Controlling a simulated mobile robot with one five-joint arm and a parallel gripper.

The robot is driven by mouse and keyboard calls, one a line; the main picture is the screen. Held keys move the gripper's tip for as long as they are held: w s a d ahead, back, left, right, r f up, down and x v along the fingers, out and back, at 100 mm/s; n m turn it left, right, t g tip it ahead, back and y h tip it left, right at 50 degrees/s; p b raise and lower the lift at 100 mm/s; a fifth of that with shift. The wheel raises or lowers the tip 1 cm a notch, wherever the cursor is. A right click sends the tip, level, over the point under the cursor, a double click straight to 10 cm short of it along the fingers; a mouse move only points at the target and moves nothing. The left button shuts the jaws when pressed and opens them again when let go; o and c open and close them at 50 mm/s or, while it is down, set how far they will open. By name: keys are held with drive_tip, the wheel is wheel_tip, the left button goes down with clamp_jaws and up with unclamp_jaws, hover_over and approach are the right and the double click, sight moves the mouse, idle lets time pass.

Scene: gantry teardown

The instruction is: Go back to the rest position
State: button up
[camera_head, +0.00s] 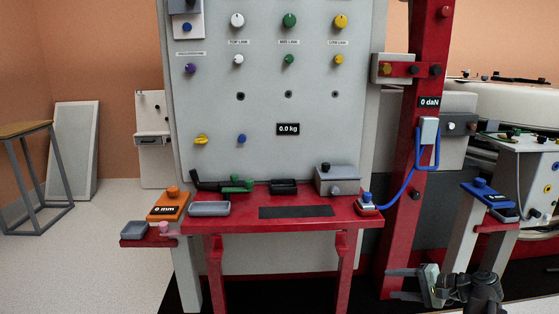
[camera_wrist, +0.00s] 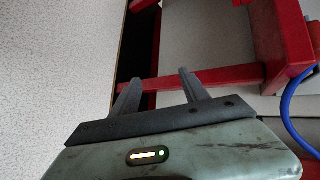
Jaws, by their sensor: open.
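My gripper (camera_head: 396,284) is at the lower right of the head view, in front of the red post and to the right of the red table (camera_head: 265,226). Its two fingers point left and stand apart with nothing between them. In the wrist view my gripper (camera_wrist: 158,92) also shows its two dark fingers spread and empty. Beyond them are red frame bars and a dark strip on the floor.
A grey panel (camera_head: 260,110) with several knobs rises behind the table. A red post (camera_head: 408,170) stands right of it, with a blue cable (camera_head: 408,187) looping down to the table. A blue device (camera_head: 487,193) is at the right. Pale floor (camera_head: 90,260) is clear at left.

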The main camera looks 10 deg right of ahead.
drive_tip(key=s+a+f+n+g+h, duration=0.2)
drive_tip(key=a+f+n+g+h, duration=0.3)
drive_tip(key=a, duration=0.9)
drive_tip(key=s+a+f+n+g+h, duration=0.1)
drive_tip(key=a+f+n+g+h, duration=0.45)
drive_tip(key=a, duration=0.85)
wheel_tip(320, 180, up, 53)
drive_tip(key=d+t+y+p, duration=0.1)
drive_tip(key=y+p, duration=0.1)
drive_tip(key=p, duration=5.3)
drive_tip(key=shift+f+n, duration=0.2)
drive_tip(key=shift+n, duration=0.15)
